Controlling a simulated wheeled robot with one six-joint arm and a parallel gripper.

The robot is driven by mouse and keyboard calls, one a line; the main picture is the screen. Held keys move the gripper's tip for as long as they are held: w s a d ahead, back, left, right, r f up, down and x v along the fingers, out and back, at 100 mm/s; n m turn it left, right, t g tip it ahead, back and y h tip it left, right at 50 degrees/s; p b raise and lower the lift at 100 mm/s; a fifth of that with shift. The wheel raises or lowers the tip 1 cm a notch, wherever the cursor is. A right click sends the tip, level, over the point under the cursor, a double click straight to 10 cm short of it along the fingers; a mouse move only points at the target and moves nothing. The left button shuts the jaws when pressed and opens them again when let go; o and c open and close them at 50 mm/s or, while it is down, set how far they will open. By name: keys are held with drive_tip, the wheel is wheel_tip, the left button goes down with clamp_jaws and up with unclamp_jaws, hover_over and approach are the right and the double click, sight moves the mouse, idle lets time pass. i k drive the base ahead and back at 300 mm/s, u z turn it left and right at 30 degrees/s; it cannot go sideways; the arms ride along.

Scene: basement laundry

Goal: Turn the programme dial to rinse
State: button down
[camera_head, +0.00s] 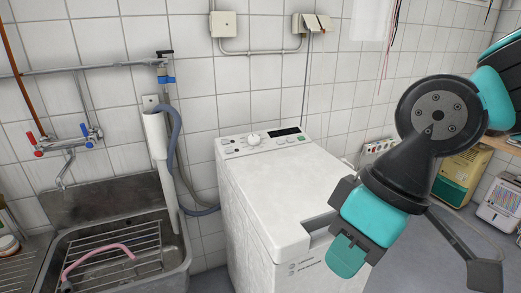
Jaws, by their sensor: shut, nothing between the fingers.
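The programme dial (254,140) is a round white knob on the control panel at the back of a white top-loading washing machine (262,195). The machine stands in the middle of the head view, its lid closed. A small dark display (286,132) is right of the dial, and small buttons lie around it. I cannot read the dial's markings or where it points. My gripper (346,254), teal and dark grey, is in front of the machine's front right part, well apart from the dial. It is shut and empty; its fingertips are hard to make out.
A metal sink (120,262) with a wire rack and pink hose stands left of the machine. A grey drain hose (177,165) and pipes run along the tiled wall. Above the machine is free room.

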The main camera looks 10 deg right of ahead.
sight(253, 139)
drive_tip(key=u, duration=2.05)
drive_tip(key=i, duration=0.8)
drive_tip(key=z, duration=2.35)
drive_tip(key=i, duration=0.5)
drive_tip(key=z, duration=0.05)
